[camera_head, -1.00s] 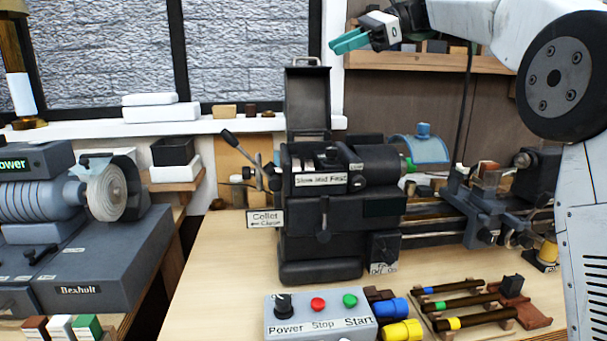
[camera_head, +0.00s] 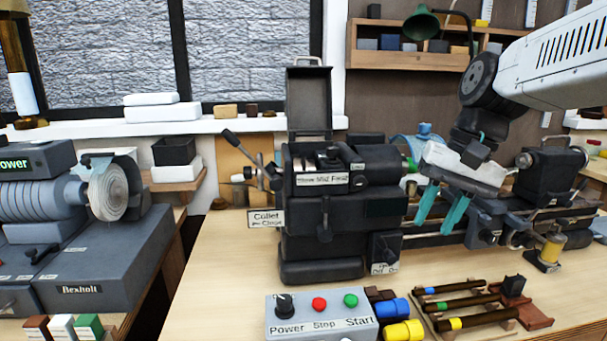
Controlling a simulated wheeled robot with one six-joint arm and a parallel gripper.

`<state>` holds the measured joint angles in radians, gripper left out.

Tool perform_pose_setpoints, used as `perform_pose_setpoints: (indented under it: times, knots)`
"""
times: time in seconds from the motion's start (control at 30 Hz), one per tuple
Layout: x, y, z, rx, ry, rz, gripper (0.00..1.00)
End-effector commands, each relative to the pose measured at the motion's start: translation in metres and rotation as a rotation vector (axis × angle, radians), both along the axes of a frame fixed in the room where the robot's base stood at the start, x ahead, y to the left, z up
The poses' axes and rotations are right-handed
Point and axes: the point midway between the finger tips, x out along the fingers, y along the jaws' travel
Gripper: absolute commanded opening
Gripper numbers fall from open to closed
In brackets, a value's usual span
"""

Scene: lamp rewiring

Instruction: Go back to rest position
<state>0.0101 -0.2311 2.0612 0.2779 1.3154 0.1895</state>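My gripper (camera_head: 440,208) hangs in front of the lathe bed, right of the headstock, with its two teal fingers pointing down. The fingers are spread apart, with nothing visible between them. The small lathe (camera_head: 335,225) stands on the wooden bench, its dark headstock cover raised. My gripper and arm hide part of the lathe's carriage and bed. Whether the fingers touch the lathe cannot be told, but they appear in front of it.
A control box (camera_head: 320,315) with Power, Stop and Start sits at the bench front. Beside it lie blue and yellow cylinders (camera_head: 402,330) and a rack of dark rods (camera_head: 470,305). A buffing machine (camera_head: 80,225) stands left. The bench (camera_head: 220,270) is clear left of the lathe.

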Motion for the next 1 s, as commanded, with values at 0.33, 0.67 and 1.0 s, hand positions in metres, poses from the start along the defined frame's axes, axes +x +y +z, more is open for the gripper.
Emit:
perform_pose_setpoints:
  times: [0.33, 0.67, 1.0]
  knots:
    - [-0.160, -0.049, -0.083, -0.266, -0.068, 0.259, 0.31]
    - [-0.185, -0.052, -0.081, -0.288, -0.142, 0.253, 0.31]
    - [-0.185, -0.052, -0.081, -0.287, -0.141, 0.252, 0.31]
